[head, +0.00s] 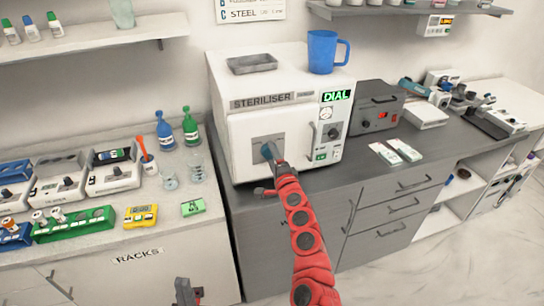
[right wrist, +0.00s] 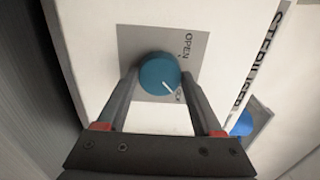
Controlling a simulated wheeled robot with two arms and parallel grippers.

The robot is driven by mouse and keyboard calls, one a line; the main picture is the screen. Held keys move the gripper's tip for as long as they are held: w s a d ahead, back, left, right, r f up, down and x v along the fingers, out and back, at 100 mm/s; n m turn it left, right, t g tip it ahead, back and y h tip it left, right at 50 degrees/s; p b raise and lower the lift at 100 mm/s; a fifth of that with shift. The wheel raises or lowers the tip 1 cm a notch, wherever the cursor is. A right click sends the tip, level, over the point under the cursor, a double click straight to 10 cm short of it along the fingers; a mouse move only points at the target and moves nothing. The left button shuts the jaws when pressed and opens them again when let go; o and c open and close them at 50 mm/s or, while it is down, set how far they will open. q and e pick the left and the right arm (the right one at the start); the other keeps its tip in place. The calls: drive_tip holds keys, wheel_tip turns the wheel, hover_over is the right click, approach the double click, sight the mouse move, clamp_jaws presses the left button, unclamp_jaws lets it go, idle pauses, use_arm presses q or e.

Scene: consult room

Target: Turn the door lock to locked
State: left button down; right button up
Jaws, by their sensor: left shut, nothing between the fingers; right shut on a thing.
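The steriliser (head: 296,106) is a white box on the dark grey counter. Its door lock is a round blue knob (right wrist: 158,72) on a grey plate (right wrist: 198,44); the knob also shows in the head view (head: 267,151). The plate reads OPEN, and a second label ending in "CK" is partly hidden. The knob's white pointer line points to the lower right, toward that second label. My right gripper (right wrist: 160,80) is shut on the knob, one finger on each side. My left gripper (head: 187,291) is shut and empty at the bottom of the head view, away from the steriliser.
A blue mug (head: 322,51) and a grey tray (head: 252,64) sit on top of the steriliser. A dark grey device (head: 377,106) stands to its right. Green-blue bottles (head: 165,131), glass beakers and racks stand on the white counter at left.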

drive_tip(key=o, duration=1.4)
drive_tip(key=shift+c, duration=0.2)
drive_tip(key=shift+s+d, duration=0.1)
drive_tip(key=shift+s, duration=0.45)
drive_tip(key=b+v, duration=0.3)
drive_tip(key=v, duration=1.3)
drive_tip(key=shift+d, duration=0.15)
drive_tip(key=shift+s, duration=0.15)
